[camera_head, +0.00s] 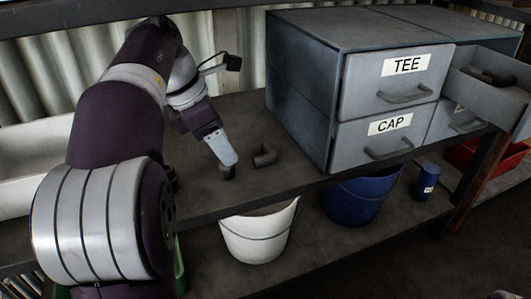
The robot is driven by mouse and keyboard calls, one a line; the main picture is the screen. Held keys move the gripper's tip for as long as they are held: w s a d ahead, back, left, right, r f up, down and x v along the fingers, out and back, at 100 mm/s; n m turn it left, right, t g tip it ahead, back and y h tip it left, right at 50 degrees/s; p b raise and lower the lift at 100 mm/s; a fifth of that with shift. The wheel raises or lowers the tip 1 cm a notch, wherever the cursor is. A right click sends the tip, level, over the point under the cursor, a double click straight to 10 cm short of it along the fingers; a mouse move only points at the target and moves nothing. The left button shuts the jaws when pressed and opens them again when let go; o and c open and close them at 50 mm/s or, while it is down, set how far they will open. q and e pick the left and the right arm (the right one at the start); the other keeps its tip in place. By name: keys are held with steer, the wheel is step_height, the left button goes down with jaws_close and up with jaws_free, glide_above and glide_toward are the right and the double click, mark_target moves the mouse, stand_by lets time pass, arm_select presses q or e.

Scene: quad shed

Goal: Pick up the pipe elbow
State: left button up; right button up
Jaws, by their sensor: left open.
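A dark grey curved fitting that looks like the pipe elbow (265,156) lies on the shelf (240,112), left of the drawer cabinet. A second short dark fitting (227,173) sits near the shelf's front edge, just below my left gripper; its type is hard to tell. My left gripper (231,163) points down, open, with its pale fingertips close above the short fitting and left of the elbow. Whether the fingertips touch the short fitting cannot be told. My right gripper is not in view.
The grey drawer cabinet (300,90) has drawers labelled TEE and CAP; an open drawer (495,92) at right holds dark parts. Below the shelf are a white bucket (258,235), a blue bucket (355,200), a blue can (426,183) and a red bin (490,160).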

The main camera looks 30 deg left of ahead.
mark_target(257, 157)
arm_select(q)
steer(key=w+d, duration=0.3)
steer(key=shift+w, duration=0.2)
steer(key=b+x, duration=0.4)
steer(key=x, duration=0.1)
steer(key=shift+f+b, duration=0.25)
steer(key=shift+b, duration=0.1)
steer(key=shift+r, duration=0.25)
jaws_close()
